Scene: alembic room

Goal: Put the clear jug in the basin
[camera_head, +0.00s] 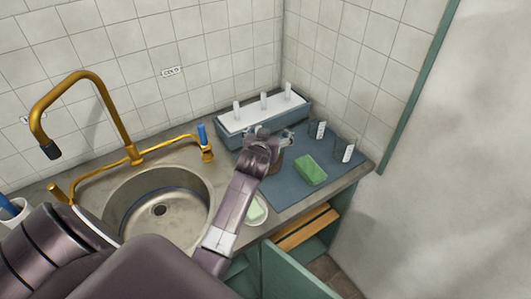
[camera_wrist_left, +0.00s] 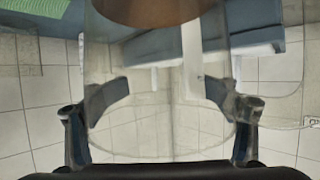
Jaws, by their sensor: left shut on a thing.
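The clear jug (camera_wrist_left: 160,125) fills the middle of the left wrist view, with a brown patch at one end. My left gripper (camera_wrist_left: 166,90) is shut on it, one finger on each side. In the head view my left gripper (camera_head: 272,140) is over the back of the blue mat, and hides most of the jug; a brownish part (camera_head: 274,166) shows just below the gripper. I cannot tell whether the jug touches the mat. The round steel basin (camera_head: 135,215) is to the left of the gripper and looks empty, its drain visible. My right gripper is not in view.
A brass tap (camera_head: 100,90) arches over the basin's back left. A blue-grey box (camera_head: 232,138) with white pegs stands behind the gripper. A green sponge (camera_head: 311,170) and tagged wire-like items (camera_head: 346,153) are on the blue mat (camera_head: 280,195). A soap dish (camera_head: 256,211) is near the front edge.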

